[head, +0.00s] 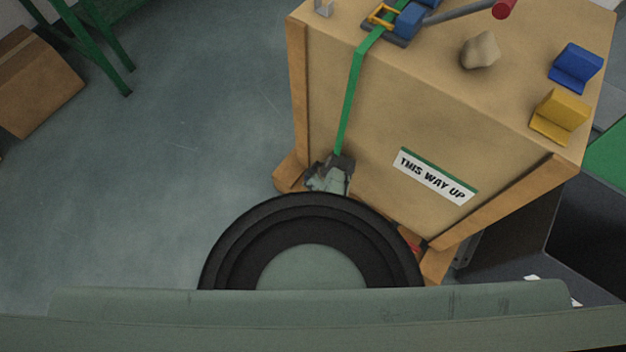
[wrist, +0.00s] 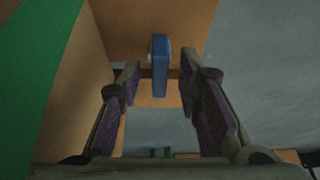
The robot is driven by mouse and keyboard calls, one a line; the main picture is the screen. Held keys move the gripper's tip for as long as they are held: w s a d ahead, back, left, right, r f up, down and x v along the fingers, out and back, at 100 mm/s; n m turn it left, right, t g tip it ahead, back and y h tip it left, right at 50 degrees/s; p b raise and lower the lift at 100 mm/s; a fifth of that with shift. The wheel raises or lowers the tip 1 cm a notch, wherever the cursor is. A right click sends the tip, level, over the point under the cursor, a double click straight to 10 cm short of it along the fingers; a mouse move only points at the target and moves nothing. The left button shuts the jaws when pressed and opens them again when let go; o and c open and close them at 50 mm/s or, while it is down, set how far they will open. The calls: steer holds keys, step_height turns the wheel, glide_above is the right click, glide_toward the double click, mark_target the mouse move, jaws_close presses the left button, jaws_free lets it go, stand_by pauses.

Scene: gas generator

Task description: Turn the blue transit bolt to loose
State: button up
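In the wrist view a blue upright bar-shaped handle (wrist: 160,66), which looks like the transit bolt, stands out in front of a tan wooden surface. A small pale round spot shows at its left side. My gripper (wrist: 159,62) is open, with one dark finger on each side of the blue handle in the picture. Visible gaps separate the handle from both fingers; I cannot tell how deep it sits between them.
A wooden crate (head: 440,115) marked "THIS WAY UP" fills the right. A green strap (head: 352,95) runs down its side. On top are a blue block (head: 575,67), a yellow block (head: 558,117) and a beige lump (head: 480,51).

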steer(key=shift+r, duration=0.1)
steer(key=v, duration=1.2)
